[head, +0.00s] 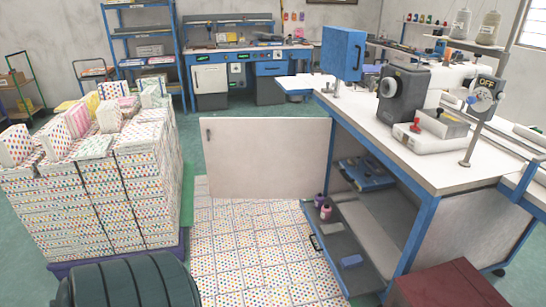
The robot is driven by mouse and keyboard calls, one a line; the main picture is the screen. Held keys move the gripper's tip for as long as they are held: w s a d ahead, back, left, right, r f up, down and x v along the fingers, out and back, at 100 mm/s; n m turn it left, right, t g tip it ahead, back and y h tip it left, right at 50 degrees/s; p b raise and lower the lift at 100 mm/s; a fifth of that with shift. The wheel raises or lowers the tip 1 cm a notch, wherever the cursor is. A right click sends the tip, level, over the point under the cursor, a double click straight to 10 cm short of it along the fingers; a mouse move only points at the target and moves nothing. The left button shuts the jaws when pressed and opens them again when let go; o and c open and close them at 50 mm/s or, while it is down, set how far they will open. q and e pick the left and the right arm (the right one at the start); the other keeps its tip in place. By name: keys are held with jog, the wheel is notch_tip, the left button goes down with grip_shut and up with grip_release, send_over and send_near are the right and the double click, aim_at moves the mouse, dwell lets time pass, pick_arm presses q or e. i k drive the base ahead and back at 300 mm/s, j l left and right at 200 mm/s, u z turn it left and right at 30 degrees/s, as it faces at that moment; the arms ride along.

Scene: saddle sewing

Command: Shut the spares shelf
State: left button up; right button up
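The spares shelf looks to be the low grey pull-out shelf (340,231) under the white-topped workbench. It sticks out to the left past the blue bench legs. A dark handle (315,243) is on its left edge. Small purple and pink spools (322,206) stand at its far end, and a blue block (350,261) lies near its close end. A white door panel (268,158) with a dark handle at its upper left stands swung out from the bench's far leg. Neither of my grippers is in view.
Stacked dotted boxes (110,190) fill the left. A dark green ribbed object (130,285) is at bottom left and a dark red box (455,285) at bottom right. Dotted tiles or boxes (250,250) cover the floor before the door. A blue tool (365,173) lies inside the bench.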

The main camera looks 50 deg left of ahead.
aim_at(356, 282)
jog(key=i+j+u, duration=0.1)
jog(key=u, duration=0.3)
jog(key=i+j+u, duration=0.2)
jog(key=u, duration=0.25)
jog(key=i+j+u, duration=0.1)
jog(key=u, duration=0.3)
